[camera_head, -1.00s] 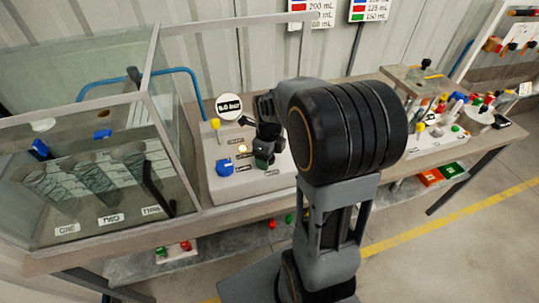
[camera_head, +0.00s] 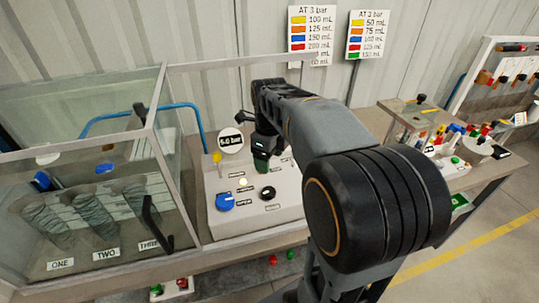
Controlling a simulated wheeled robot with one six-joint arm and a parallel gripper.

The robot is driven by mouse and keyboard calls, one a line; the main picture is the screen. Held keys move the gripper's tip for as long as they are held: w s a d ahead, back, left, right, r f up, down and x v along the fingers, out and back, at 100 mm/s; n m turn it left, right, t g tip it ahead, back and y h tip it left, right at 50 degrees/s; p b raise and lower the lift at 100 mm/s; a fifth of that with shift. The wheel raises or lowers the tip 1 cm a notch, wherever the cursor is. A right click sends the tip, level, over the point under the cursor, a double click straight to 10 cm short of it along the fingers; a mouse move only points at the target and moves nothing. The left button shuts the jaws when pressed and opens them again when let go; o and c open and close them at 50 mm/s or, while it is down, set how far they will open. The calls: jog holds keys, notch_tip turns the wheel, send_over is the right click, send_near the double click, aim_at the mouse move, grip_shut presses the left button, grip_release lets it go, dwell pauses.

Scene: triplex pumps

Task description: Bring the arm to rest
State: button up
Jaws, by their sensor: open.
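My gripper (camera_head: 261,164) hangs at the end of my dark arm, over the back part of the grey control box. It is small and dark in the picture, points down, and stands open. I see nothing held in it. My forearm reaches back from the big black joint in the right foreground to the gripper. The control box (camera_head: 290,211) bears a blue knob (camera_head: 225,202), a black knob (camera_head: 267,193) and a yellow-topped lever (camera_head: 217,157). A round gauge reading 5.0 bar (camera_head: 231,142) stands behind it.
A glass-walled tank (camera_head: 172,192) with three labelled pump cells stands at left. A press-like stand (camera_head: 412,113) and small coloured parts lie at the bench's right. Two colour charts (camera_head: 311,35) hang behind. My arm hides the middle of the bench.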

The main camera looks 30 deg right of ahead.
jog(key=shift+r, duration=0.35)
dwell(0.3)
jog(key=s+a+f+n+t, duration=0.2)
jog(key=s+a+n, duration=0.2)
jog(key=n, duration=1)
jog(key=s+a+f+n+t, duration=0.2)
jog(key=s+n, duration=0.4)
jog(key=n, duration=0.9)
jog(key=shift+a+f, duration=0.65)
jog(key=shift+a, duration=0.4)
jog(key=shift+d, duration=0.1)
